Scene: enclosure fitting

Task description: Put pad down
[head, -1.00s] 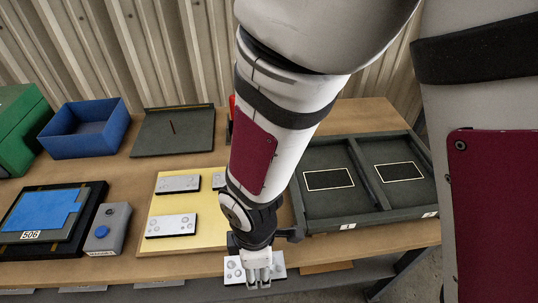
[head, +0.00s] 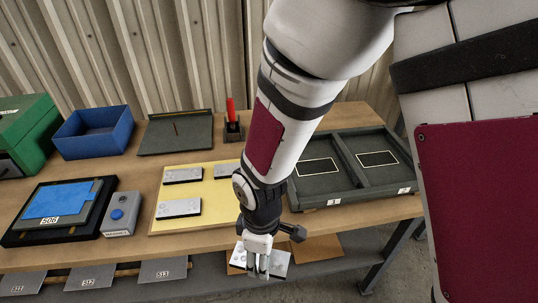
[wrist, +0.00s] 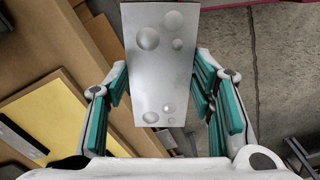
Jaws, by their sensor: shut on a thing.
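My gripper (head: 257,268) is shut on a pale grey pad (wrist: 160,65) with round bumps on its face. In the wrist view the pad lies between the two teal-lined fingers. In the head view the held pad (head: 279,261) is off the table's front edge, in front of the yellow mat (head: 208,209), and looks tilted. Similar pads lie on the mat: one at its back left (head: 183,175), one at its front left (head: 179,208), and one at the back right (head: 226,171), partly hidden by my arm.
A dark two-bay tray (head: 340,172) with white outlined rectangles stands at the right. A grey button box (head: 119,214), a blue panel on a dark stand (head: 60,202) and a blue bin (head: 92,132) are to the left. Labelled plates (head: 90,278) lie on a lower shelf.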

